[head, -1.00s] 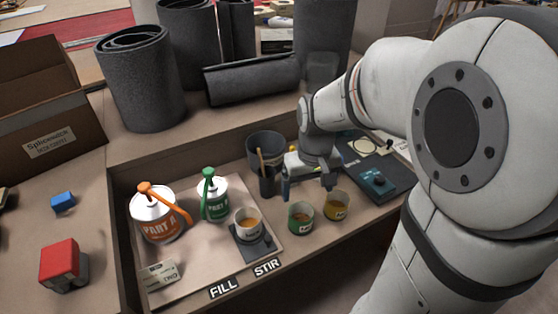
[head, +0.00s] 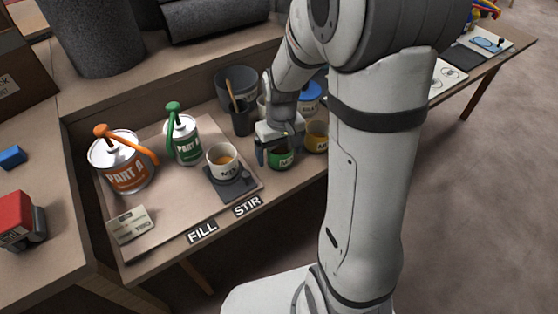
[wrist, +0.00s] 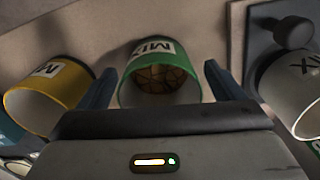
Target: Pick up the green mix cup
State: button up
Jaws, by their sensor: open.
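The green mix cup (head: 281,158) stands on the bench to the right of the STIR label, partly hidden under my gripper in the head view. In the wrist view the green cup (wrist: 160,75) lies between my two fingers, its white label and brown contents showing. My gripper (head: 279,156) is open, pointing down with a finger on either side of the cup. In the wrist view (wrist: 160,88) there are gaps between the fingers and the cup wall, so it is not gripped.
A yellow mix cup (head: 316,138) stands close on the right. A white mix cup (head: 222,160) sits on a dark scale (head: 232,187) to the left. The Part A can (head: 122,165), Part B can (head: 184,140) and a dark stick holder (head: 242,122) stand nearby.

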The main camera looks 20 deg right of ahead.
jog(key=shift+f, duration=0.1)
jog(key=shift+c, duration=0.3)
jog(key=c, duration=1)
notch_tip(320, 180, up, 10)
jog(key=p, duration=0.3)
